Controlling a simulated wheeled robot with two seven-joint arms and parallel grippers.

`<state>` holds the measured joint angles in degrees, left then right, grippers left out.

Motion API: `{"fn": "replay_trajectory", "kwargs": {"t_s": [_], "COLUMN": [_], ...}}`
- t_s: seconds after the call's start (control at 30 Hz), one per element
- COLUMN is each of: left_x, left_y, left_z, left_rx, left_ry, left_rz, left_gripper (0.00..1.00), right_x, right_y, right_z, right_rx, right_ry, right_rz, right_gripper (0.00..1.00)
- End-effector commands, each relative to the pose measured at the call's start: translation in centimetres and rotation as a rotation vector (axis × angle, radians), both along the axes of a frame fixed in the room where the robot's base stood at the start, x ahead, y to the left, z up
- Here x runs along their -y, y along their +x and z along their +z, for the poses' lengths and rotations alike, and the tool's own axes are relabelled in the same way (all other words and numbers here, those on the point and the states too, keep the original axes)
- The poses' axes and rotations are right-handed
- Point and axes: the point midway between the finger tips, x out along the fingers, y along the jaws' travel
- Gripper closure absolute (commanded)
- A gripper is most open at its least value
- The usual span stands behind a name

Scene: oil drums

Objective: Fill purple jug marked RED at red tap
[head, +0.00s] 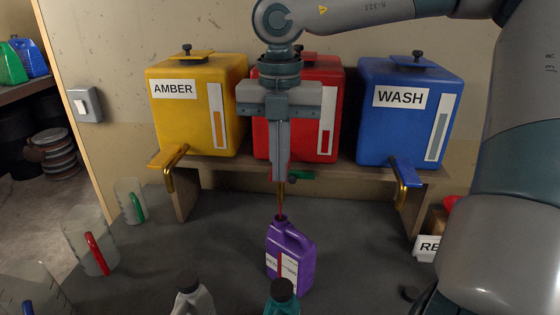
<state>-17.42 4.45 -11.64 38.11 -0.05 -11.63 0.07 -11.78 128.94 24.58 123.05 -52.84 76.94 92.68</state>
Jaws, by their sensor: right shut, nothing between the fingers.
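The purple jug (292,252) stands upright on the dark bench below the red tank (330,110). Its mouth is uncapped, and its pale label is too small to read; a vertical red strip shows on its front. A thin red stream (282,211) runs from the brass spout (282,190) into the mouth. A green tap lever (302,175) shows just right of the spout. My right gripper (281,178) points down in front of the red tank, shut and empty, at the tap. It hides part of the tap and tank. My left gripper is out of view.
The yellow AMBER tank (197,125) and blue WASH tank (398,135) flank the red one. A grey bottle (192,298) and teal bottle (282,300) stand in front.

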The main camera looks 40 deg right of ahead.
Motion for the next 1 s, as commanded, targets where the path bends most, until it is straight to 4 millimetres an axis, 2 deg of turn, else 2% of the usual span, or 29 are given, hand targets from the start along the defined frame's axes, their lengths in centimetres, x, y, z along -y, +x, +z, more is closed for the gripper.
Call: {"fn": "replay_trajectory", "kwargs": {"t_s": [0.3,0.87,1.0], "left_x": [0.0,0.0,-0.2], "left_y": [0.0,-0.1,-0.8], "left_z": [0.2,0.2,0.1], "left_rx": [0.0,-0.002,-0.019], "left_ry": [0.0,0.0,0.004], "left_rz": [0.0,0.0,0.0], "left_gripper": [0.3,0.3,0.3], "right_x": [0.0,0.0,0.0], "right_y": [0.0,0.0,0.0], "right_z": [1.2,1.3,1.3], "right_rx": [0.001,0.0,0.0], "right_ry": [-0.001,0.0,0.0], "right_rz": [0.0,0.0,0.0], "right_gripper": [1.0,1.0,1.0]}}
